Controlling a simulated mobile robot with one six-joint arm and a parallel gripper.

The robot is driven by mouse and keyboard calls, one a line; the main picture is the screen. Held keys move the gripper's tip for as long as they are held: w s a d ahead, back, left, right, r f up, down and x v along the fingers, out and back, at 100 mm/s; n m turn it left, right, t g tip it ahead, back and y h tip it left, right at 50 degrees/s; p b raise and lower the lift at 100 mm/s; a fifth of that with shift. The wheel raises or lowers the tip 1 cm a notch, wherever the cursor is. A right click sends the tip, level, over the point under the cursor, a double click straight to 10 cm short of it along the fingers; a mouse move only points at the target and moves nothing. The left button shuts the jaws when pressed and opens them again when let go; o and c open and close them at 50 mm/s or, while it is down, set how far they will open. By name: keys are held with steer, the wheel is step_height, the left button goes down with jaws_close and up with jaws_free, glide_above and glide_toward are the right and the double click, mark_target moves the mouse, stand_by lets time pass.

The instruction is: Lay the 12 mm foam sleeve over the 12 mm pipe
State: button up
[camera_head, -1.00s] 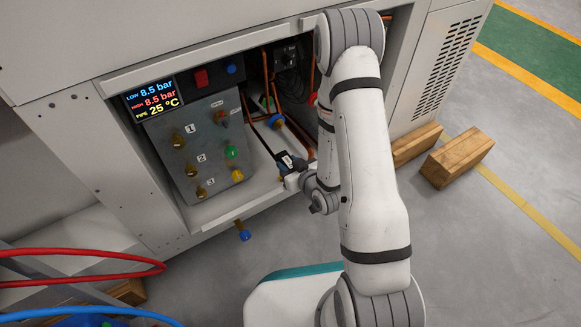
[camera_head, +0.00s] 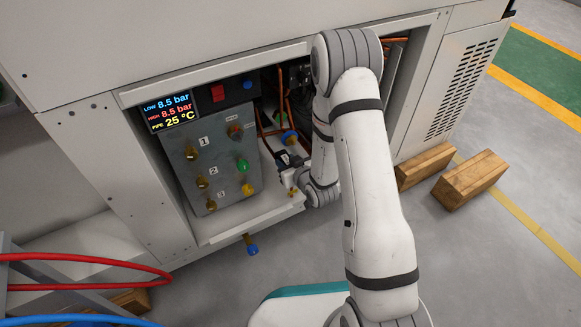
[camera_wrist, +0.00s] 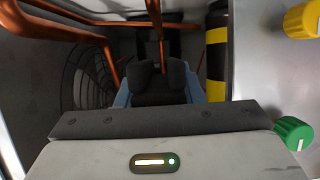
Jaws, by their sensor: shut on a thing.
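My gripper (camera_head: 288,160) reaches into the open bay of the machine, to the right of the valve panel. In the wrist view, my gripper (camera_wrist: 160,76) shows dark tips close together at the centre. It is shut on a dark piece (camera_wrist: 160,98), which looks like the foam sleeve; its outline merges with the dark tips. Copper pipes (camera_wrist: 154,25) run ahead, one upright in line with the jaws and others at the upper left. Which pipe is the 12 mm one I cannot tell. Whether the sleeve touches a pipe is hidden.
The valve panel (camera_head: 222,150) has green (camera_wrist: 293,133) and yellow (camera_wrist: 302,20) knobs close on the right in the wrist view. A yellow-and-black striped post (camera_wrist: 216,55) stands ahead right. A fan-like grille (camera_wrist: 85,75) is at left. The display (camera_head: 168,112) reads 25 °C.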

mark_target(281, 151)
steer(key=shift+w+a, duration=0.4)
steer(key=shift+w, duration=0.55)
steer(key=shift+w+a, duration=0.45)
steer(key=shift+w, duration=0.45)
steer(key=shift+w+a, duration=0.4)
steer(key=shift+w, duration=0.55)
steer(key=shift+w+f, duration=0.15)
steer(key=shift+f, duration=2.4)
steer(key=o, duration=1)
steer(key=shift+o, duration=0.2)
